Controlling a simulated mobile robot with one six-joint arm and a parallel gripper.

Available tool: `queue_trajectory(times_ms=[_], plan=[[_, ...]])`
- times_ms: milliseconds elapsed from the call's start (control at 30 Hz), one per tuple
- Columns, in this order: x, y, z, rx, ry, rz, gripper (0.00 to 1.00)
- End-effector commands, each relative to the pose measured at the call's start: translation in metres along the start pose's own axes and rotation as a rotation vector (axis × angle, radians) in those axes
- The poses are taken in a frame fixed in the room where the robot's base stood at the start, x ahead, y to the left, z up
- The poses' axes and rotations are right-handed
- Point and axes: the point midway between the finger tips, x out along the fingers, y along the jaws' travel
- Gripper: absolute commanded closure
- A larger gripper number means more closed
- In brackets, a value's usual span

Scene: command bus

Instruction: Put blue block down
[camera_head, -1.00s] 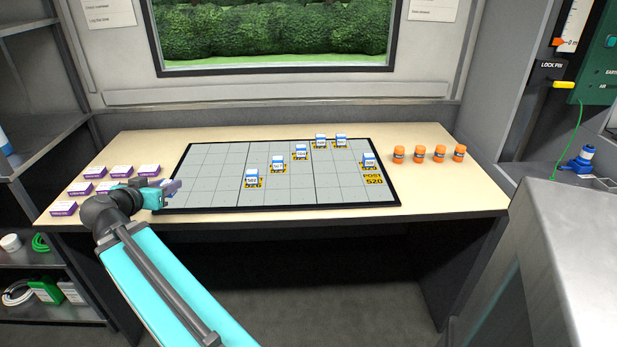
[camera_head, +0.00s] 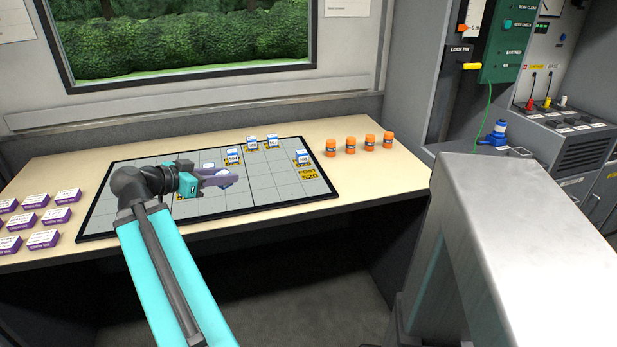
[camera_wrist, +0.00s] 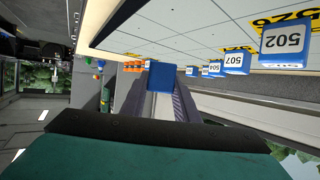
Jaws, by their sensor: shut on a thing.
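A plain blue block (camera_wrist: 160,77) is between my gripper's fingers in the wrist view. My gripper (camera_head: 217,178) is shut on it and reaches right over the left-middle part of the grey gridded board (camera_head: 130,195). In the head view, my gripper partly hides nearby blocks. Several blue blocks with white number labels stand on the board, including block 502 (camera_wrist: 286,45), block 507 (camera_wrist: 237,61), block 504 (camera_head: 233,158) and a block at the right (camera_head: 303,158). Yellow marked labels lie by some blocks. A yellow label reading POST 520 (camera_head: 309,175) lies at the board's right.
The board lies on a pale table (camera_head: 345,180). Orange canisters (camera_head: 350,145) stand right of it, and purple-and-white boxes (camera_head: 42,239) lie to its left. Most board squares in front are clear. A grey metal surface (camera_head: 520,220) stands at the front right.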

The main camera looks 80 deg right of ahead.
Motion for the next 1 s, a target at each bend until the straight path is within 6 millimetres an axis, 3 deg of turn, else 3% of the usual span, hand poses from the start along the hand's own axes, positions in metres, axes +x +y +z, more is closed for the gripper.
queue_trajectory(times_ms=[100, 500, 800, 1000], plan=[[0.028, 0.025, -0.011, 0.03, 0.0, 0.07, 0.94], [0.102, 0.111, -0.043, 0.115, 0.0, 0.276, 0.94], [0.146, 0.183, -0.063, 0.178, 0.0, 0.428, 0.94], [0.163, 0.221, -0.071, 0.208, 0.001, 0.503, 0.94]])
